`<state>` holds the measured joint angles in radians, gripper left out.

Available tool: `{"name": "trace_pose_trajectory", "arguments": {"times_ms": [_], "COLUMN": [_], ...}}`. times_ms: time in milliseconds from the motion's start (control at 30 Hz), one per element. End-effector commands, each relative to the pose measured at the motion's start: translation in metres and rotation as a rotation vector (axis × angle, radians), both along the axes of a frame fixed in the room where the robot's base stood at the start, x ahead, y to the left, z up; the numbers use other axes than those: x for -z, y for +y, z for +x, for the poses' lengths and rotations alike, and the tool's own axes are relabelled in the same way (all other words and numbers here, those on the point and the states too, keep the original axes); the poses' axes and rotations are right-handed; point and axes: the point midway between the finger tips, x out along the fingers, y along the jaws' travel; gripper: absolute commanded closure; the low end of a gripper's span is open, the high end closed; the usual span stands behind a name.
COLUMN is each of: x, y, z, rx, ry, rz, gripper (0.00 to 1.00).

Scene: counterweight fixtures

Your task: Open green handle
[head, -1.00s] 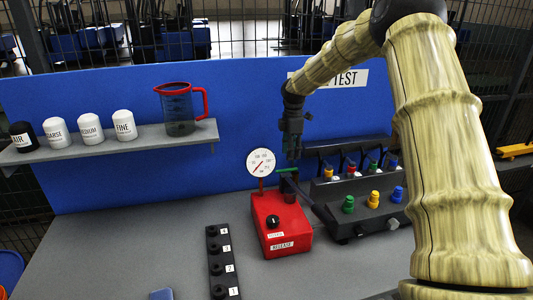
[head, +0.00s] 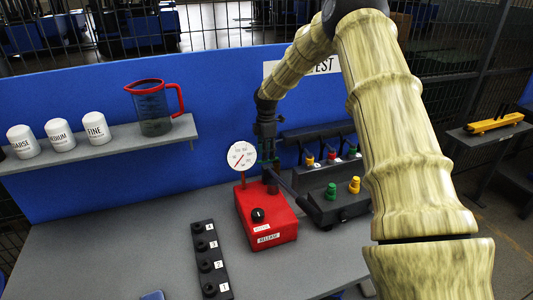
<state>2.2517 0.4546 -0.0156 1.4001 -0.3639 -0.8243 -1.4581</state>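The red box (head: 266,222) marked RELEASE stands on the grey bench, with a black knob on top and a round white gauge (head: 242,155) on a post. My gripper (head: 268,156) is just right of the gauge, pointing down over the back of the box. A green peg (head: 331,191) and a yellow peg (head: 354,185) stand on the black fixture (head: 335,208) to the right.
A black strip (head: 212,262) with numbered knobs lies left of the red box. A shelf (head: 100,142) holds white canisters and a red-rimmed jug (head: 152,107). A blue panel stands behind. My arm covers part of the black fixture. The bench's left part is clear.

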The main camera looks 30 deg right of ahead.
Motion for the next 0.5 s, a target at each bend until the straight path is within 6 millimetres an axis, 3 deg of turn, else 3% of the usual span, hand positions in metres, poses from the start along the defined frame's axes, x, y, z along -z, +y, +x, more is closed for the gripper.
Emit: {"name": "trace_pose_trajectory", "arguments": {"times_ms": [167, 500], "x": [0.02, 0.019], "y": [-0.001, -0.002], "z": [0.004, -0.006], "rx": [0.001, 0.002], "ry": [0.006, -0.004], "rz": [-0.001, -0.001], "gripper": [0.64, 0.64]}}
